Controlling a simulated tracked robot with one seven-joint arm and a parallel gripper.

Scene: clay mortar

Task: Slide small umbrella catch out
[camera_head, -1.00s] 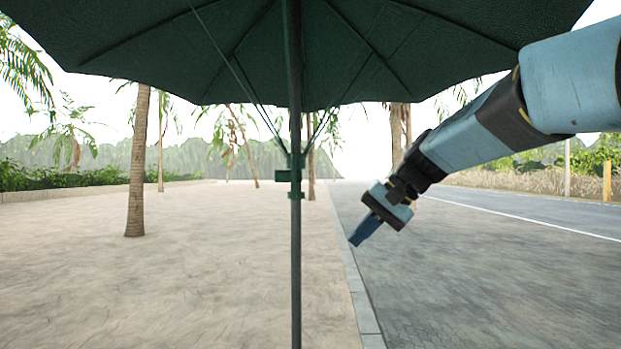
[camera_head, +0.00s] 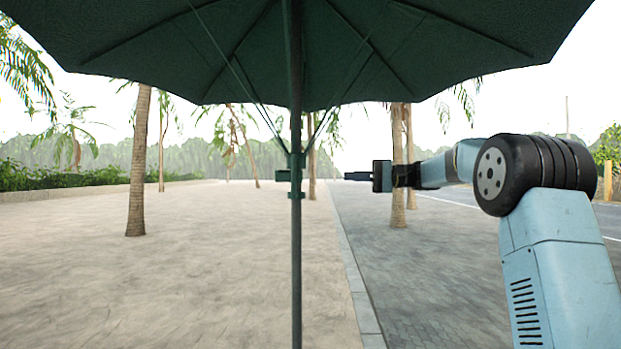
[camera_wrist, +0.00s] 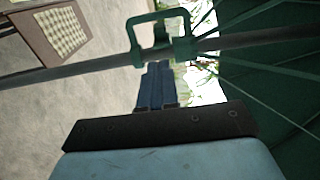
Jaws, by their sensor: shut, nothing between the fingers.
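A dark green umbrella (camera_head: 240,55) stands open, its pole (camera_head: 296,250) running down the middle of the head view. The small green catch (camera_head: 287,175) sits on the pole below the canopy and sticks out to the left. In the wrist view the catch (camera_wrist: 142,32) shows as a green loop on the pole (camera_wrist: 75,72), just beyond my fingertips. My gripper (camera_head: 346,176) is shut and empty, right of the pole at about the catch's height, and points left at it. Its fingers also show in the wrist view (camera_wrist: 155,68). I see a gap to the pole in the head view.
A table with a checkered top (camera_wrist: 62,30) shows in the wrist view's upper left corner. Thin umbrella struts (camera_head: 330,115) slope from the pole to the canopy. A palm trunk (camera_head: 136,170) stands at the left. The paved ground around the pole is clear.

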